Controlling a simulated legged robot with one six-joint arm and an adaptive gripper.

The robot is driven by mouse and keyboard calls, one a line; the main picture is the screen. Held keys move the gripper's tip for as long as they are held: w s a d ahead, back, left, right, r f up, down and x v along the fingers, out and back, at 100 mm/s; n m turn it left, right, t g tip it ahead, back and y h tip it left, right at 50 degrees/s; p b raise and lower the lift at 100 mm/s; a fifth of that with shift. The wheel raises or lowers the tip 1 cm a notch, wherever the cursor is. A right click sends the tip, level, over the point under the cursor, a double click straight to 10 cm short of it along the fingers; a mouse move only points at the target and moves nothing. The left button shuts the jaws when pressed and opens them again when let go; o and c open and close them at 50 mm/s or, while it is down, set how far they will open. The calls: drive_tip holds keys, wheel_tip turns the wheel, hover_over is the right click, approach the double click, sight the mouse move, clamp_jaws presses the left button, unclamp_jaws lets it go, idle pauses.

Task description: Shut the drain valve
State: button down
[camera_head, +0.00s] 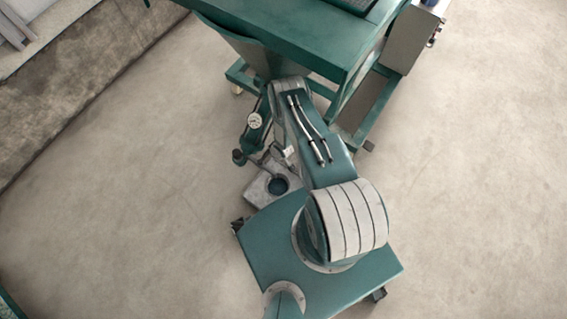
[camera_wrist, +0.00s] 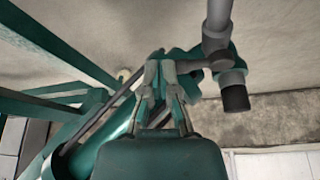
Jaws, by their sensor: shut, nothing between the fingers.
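The drain pipework (camera_wrist: 218,45) is at the upper right of the wrist view. It is a grey pipe with a side branch and a black-ended stub (camera_wrist: 235,95). Green valve parts (camera_wrist: 182,60) sit at the branch's left end; I cannot tell which is the handle or how far it is turned. My gripper (camera_wrist: 160,68) is shut and empty, its fingertips close to these green parts; contact is unclear.
A green machine frame (camera_head: 300,45) stands over the far end of my arm. Green frame bars (camera_wrist: 60,45) are at left in the wrist view. Open floor (camera_head: 130,210) lies left.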

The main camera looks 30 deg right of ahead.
drive_tip(key=s+d+r, duration=0.1)
drive_tip(key=s+d, duration=0.2)
drive_tip(key=s, duration=0.9)
drive_tip(key=shift+d+r, duration=0.15)
drive_tip(key=shift+d, duration=0.1)
drive_tip(key=shift+s, duration=0.1)
